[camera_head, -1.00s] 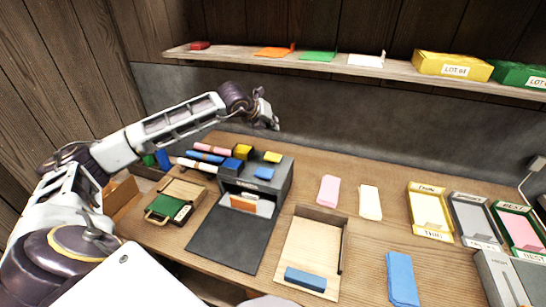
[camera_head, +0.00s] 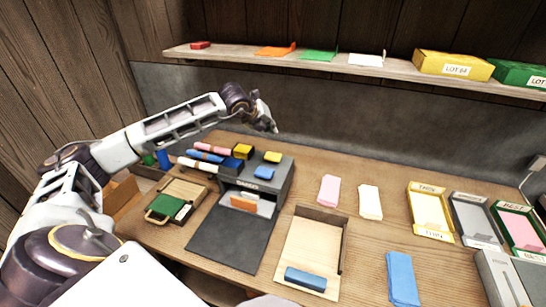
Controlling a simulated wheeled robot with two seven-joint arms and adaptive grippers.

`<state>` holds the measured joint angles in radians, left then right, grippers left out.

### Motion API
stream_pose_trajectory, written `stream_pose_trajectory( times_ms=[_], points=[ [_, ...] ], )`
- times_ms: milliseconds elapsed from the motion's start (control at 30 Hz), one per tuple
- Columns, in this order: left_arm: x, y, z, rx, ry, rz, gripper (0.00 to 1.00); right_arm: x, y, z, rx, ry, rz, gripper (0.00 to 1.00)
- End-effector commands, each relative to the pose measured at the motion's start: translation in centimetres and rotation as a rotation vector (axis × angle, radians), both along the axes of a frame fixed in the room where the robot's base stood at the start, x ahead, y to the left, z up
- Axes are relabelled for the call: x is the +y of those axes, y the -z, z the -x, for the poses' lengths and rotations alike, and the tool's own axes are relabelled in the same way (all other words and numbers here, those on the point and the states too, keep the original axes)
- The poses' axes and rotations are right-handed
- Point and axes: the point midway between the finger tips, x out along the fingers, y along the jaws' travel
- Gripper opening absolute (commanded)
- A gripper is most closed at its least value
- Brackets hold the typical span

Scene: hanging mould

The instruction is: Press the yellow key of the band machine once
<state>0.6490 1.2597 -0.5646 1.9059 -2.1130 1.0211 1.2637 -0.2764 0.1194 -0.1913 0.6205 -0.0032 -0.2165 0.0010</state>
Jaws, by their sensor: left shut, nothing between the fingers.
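The band machine (camera_head: 282,180) is a dark grey box on the bench, with a yellow key (camera_head: 273,157) and a blue key (camera_head: 264,173) on its top. A second yellow piece (camera_head: 243,151) sits on a dark block at its left back. An opening in its front shows orange and white pieces. My left gripper (camera_head: 272,127) is shut and empty, in the air above and behind the machine in this view, apart from the yellow key. My right gripper is not in view.
Pink, blue and white rolls (camera_head: 205,156) lie left of the machine. A dark mat (camera_head: 228,238) and a wooden tray (camera_head: 310,252) with a blue block are in front. Labelled trays (camera_head: 430,212) stand at right. A shelf (camera_head: 390,68) runs along the back wall.

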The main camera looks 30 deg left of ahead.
Motion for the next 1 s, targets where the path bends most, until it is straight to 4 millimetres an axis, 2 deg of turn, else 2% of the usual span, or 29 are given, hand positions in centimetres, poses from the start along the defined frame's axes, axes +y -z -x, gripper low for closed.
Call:
stream_pose_trajectory(
  times_ms=[600,1000],
  points=[
    [0.1,5.0,0.0,0.001,0.000,0.000,0.00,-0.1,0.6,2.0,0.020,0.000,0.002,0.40],
    [0.0,7.3,0.0,0.000,0.000,0.000,0.00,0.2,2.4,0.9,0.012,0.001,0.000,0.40]
  ],
)
